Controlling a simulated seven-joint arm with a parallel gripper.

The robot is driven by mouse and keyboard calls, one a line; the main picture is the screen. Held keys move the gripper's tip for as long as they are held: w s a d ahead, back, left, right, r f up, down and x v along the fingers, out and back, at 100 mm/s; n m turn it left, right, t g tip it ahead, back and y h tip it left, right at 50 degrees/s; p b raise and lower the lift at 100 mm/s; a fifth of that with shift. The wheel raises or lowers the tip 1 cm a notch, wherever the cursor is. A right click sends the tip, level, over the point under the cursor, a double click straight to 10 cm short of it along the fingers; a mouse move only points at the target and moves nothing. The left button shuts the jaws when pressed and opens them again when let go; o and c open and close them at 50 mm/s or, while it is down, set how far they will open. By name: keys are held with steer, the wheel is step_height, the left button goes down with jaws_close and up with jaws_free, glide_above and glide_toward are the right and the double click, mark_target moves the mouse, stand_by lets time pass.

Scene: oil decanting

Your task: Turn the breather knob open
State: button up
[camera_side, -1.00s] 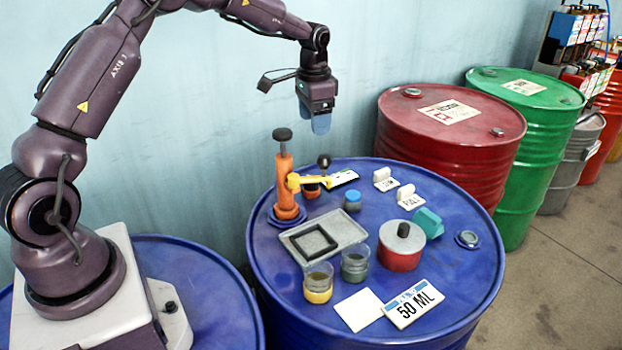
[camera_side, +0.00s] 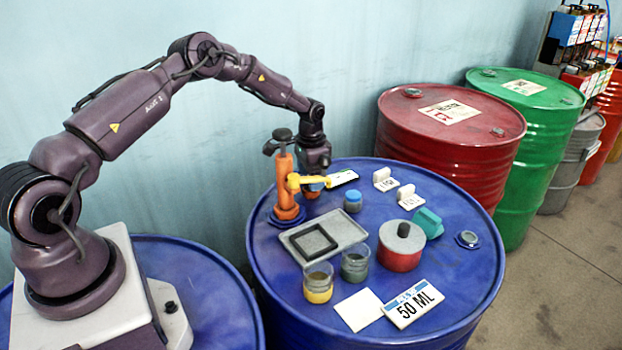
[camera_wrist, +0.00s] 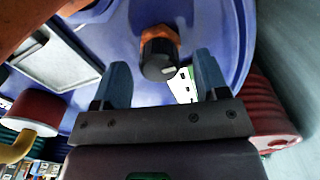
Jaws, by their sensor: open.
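The breather knob, a black cap on an orange collar (camera_wrist: 158,52), stands on the blue drum top (camera_wrist: 112,32). In the wrist view it shows between my open blue fingers, with a gap on each side. In the side view only a bit of its orange base (camera_side: 312,194) shows. My gripper (camera_side: 314,182) points down over it, right beside the orange pump. I cannot tell how deep the fingers reach around the knob. My gripper also fills the lower wrist view (camera_wrist: 160,68).
A grey tray (camera_side: 345,232), two glass beakers (camera_side: 319,283) (camera_side: 354,263), a red can (camera_side: 400,255) and small white tags (camera_side: 385,180) lie in front and right. The wall is behind.

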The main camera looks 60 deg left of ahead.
steer(key=shift+f, duration=0.65)
steer(key=c, duration=0.9)
